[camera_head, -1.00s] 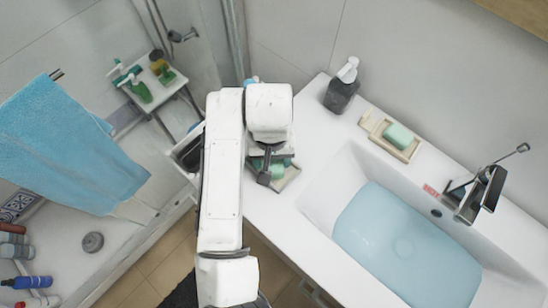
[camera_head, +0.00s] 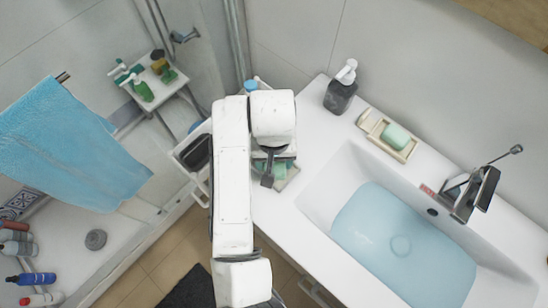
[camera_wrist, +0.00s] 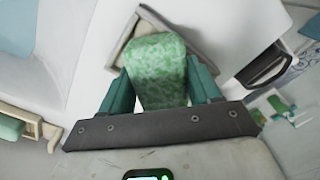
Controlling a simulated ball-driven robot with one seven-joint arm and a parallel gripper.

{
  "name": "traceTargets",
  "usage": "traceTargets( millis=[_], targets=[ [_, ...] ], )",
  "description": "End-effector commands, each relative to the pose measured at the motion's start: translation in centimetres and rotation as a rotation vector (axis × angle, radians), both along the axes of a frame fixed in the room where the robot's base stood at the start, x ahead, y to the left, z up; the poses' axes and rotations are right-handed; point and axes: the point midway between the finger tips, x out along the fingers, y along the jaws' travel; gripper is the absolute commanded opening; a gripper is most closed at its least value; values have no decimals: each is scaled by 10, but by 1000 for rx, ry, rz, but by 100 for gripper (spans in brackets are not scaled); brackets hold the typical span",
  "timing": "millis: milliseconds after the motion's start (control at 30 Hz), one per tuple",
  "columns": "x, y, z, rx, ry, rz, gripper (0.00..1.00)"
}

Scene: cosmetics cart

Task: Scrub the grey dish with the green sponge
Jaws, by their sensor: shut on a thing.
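My gripper (camera_wrist: 162,78) is shut on the green sponge (camera_wrist: 160,55), with a teal finger on each side of it. The sponge is mottled green and points away from the wrist. The grey dish (camera_wrist: 190,35) lies under and past the sponge, and its raised rim shows around the sponge's far end. I cannot tell whether the sponge touches the dish. In the head view my arm covers most of this spot. The dish edge (camera_head: 290,178) shows beside the gripper (camera_head: 268,170) on the white counter.
A dark soap dispenser (camera_head: 341,92) and a beige tray (camera_head: 374,138) with a green soap bar (camera_head: 396,136) stand toward the wall. A white cart (camera_head: 180,150) stands left of the counter.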

Motion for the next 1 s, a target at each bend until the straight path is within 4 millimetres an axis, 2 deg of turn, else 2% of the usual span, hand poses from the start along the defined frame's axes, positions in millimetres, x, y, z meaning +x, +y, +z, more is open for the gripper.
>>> traceTargets(
  millis=[400, 1000],
  targets=[
    [10, 13, 0, 1, 0, 0, 38],
    [-5, -6, -1, -1, 3, 0, 38]
  ],
)
